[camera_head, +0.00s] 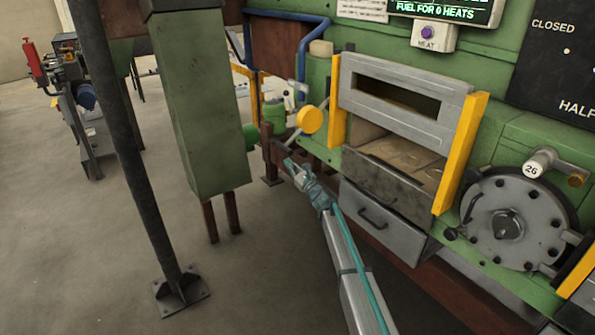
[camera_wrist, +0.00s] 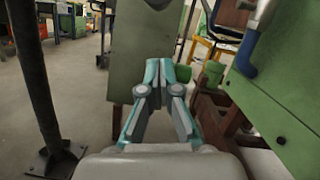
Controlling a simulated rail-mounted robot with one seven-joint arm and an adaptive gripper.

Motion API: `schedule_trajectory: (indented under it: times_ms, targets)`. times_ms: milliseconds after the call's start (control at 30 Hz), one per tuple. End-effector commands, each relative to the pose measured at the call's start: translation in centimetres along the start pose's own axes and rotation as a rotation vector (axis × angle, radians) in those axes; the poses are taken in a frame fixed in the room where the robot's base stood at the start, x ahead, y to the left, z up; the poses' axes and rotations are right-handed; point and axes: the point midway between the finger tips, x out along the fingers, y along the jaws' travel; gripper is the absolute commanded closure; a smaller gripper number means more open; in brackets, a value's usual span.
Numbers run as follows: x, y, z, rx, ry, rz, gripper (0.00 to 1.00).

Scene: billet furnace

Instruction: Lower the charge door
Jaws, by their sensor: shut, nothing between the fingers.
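The charge door (camera_head: 400,113), a grey panel with a dark slot, sits raised between two yellow upright guides. Beneath it is an opening with a pale floor inside. A lever with a round yellow knob (camera_head: 310,120) sticks out left of the door, its rod slanting down to the left. My gripper (camera_head: 289,163) is shut and empty, below and left of the yellow knob and apart from it. In the wrist view my gripper (camera_wrist: 161,72) points at a green box column. The charge door and yellow knob are not visible there.
The green box column (camera_head: 205,115) and a dark post (camera_head: 125,145) stand to the left. Brown beams lie near my gripper. The floor at lower left is clear.

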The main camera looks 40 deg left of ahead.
Motion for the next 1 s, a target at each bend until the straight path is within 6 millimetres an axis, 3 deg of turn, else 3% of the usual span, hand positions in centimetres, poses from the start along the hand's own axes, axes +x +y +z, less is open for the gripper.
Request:
schedule_trajectory:
  times_ms: [33, 100, 300, 767, 1000]
  targets:
    - [1.4, -0.1, 0.1, 0.001, 0.000, 0.001, 1.00]
    - [1.1, 0.0, 1.9, 0.000, -0.001, 0.000, 1.00]
    - [1.5, 0.0, 3.7, 0.000, -0.001, 0.000, 1.00]
    - [1.5, 0.0, 4.0, 0.002, 0.000, -0.001, 1.00]
    - [1.1, -0.6, 5.3, 0.045, 0.001, -0.024, 1.00]
